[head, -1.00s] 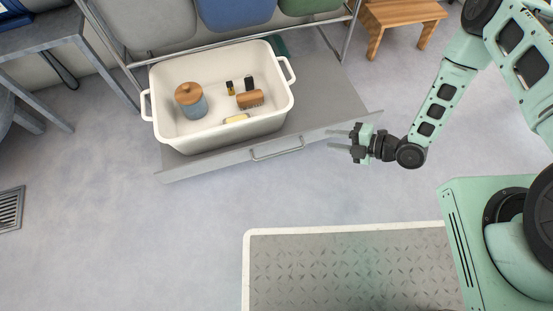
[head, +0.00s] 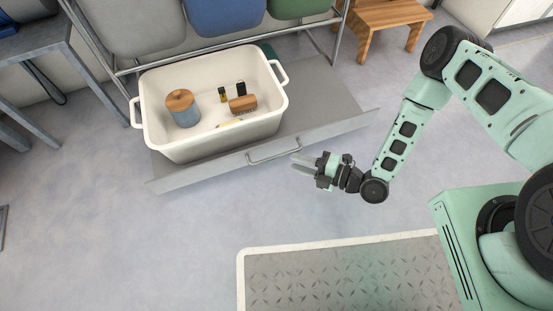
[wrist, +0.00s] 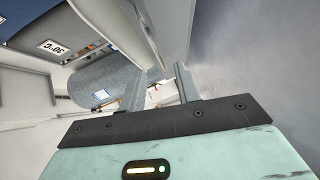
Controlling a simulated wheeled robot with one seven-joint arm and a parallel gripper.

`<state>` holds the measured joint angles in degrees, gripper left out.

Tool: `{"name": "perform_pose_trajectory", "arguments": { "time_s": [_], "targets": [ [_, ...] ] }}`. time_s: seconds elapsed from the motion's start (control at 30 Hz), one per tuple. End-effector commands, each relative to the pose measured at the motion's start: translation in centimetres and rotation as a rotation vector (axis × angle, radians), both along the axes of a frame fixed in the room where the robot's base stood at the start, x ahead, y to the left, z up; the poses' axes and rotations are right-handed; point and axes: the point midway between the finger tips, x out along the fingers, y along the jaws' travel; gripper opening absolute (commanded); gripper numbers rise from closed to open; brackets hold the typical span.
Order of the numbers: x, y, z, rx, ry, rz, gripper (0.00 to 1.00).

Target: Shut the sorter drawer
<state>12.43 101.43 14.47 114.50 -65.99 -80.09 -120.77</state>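The sorter drawer (head: 318,108) is pulled out, a wide grey drawer below the hanging bags. Its front panel (head: 200,174) carries a grey bar handle (head: 274,151) near the middle. A white tub (head: 185,152) sits in the drawer, holding a blue jar with a wooden lid (head: 183,109), a wooden brush (head: 243,104), small dark bottles and a yellow item. My gripper (head: 297,163) is just in front of the panel, by the handle's right end, fingers pointing left. The fingers are apart with nothing visible between them, also in the wrist view (wrist: 158,82). I cannot tell whether they touch the handle.
Grey, blue (head: 224,14) and green bags hang from the sorter's metal frame (head: 104,55). A wooden stool (head: 385,20) stands at the back right and a grey table (head: 35,42) at the left. A metal-plate mat (head: 340,280) lies in front. The floor between is clear.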

Motion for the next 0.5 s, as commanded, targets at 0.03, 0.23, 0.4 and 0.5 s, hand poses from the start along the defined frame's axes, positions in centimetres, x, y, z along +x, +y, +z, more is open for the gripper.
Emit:
{"name": "perform_pose_trajectory", "arguments": {
  "time_s": [0.03, 0.23, 0.4, 0.5],
  "targets": [
    [0.5, 1.0, -0.6, 0.001, -0.003, 0.001, 0.33],
    [2.3, 4.2, -1.0, 0.001, -0.002, 0.001, 0.33],
    [3.2, 5.9, -1.2, 0.001, 0.0, 0.001, 0.33],
    [3.5, 6.4, -1.2, 0.0, 0.001, 0.0, 0.33]
  ]
}}
